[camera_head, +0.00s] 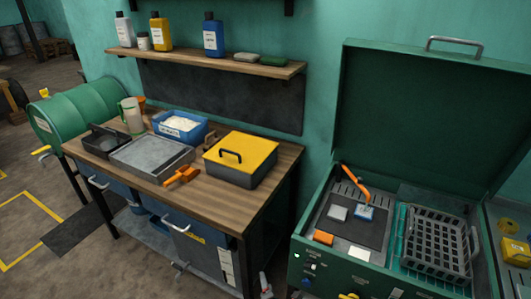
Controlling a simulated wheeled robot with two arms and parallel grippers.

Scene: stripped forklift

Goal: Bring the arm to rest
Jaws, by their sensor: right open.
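My right gripper (265,287) seems to be the small pale shape at the bottom edge, in front of the workbench's right leg. Most of it and its arm are cut off by the frame. It is open, with nothing seen between its fingers. It is below the benchtop and apart from the things on it. My left gripper is not in view.
The wooden workbench (220,208) holds a grey tray (150,158), a blue bin (181,127) and a yellow-lidded box (241,153). A green cabinet with a raised lid (425,120) stands right, holding a black basket (437,245). A bottle shelf (200,60) hangs above.

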